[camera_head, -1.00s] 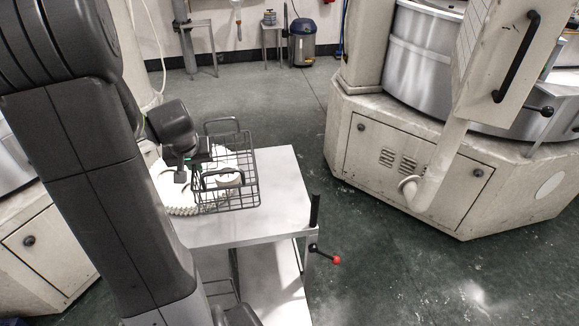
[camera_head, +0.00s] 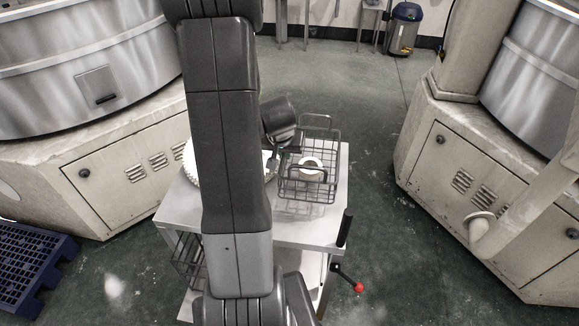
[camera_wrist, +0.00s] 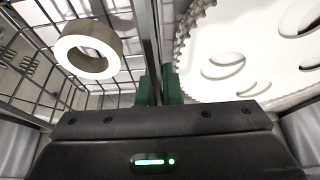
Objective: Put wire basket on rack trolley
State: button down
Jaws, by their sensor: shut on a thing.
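The dark wire basket (camera_head: 310,193) is at the right part of a white-topped trolley (camera_head: 285,234). I cannot tell whether it rests on the top or hangs just above it. A thick white ring (camera_head: 313,164) lies inside the basket; the ring also shows in the wrist view (camera_wrist: 88,50). My gripper (camera_head: 274,160) is at the basket's left side, shut on it. In the wrist view its green fingertips (camera_wrist: 158,88) close on an upright part of the basket (camera_wrist: 148,35). My arm hides much of the trolley's left half.
A white toothed disc (camera_wrist: 240,50) lies beside the basket, mostly behind my arm. Another wire basket (camera_head: 187,256) shows lower in the trolley. A lever with a red knob (camera_head: 358,287) juts out at right. Large machines (camera_head: 130,170) flank the trolley. A blue pallet (camera_head: 35,262) lies left.

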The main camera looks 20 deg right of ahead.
aim_at(285, 163)
jog(key=shift+f+b, duration=1.1)
jog(key=shift+f, duration=1.1)
jog(key=shift+f, duration=0.1)
jog(key=c, duration=1.6)
grip_release()
jog(key=shift+r, duration=0.2)
jog(key=p+v, duration=0.2)
jog(key=v, duration=0.9)
jog(key=shift+s+r, duration=0.25)
jog(key=shift+r, duration=0.1)
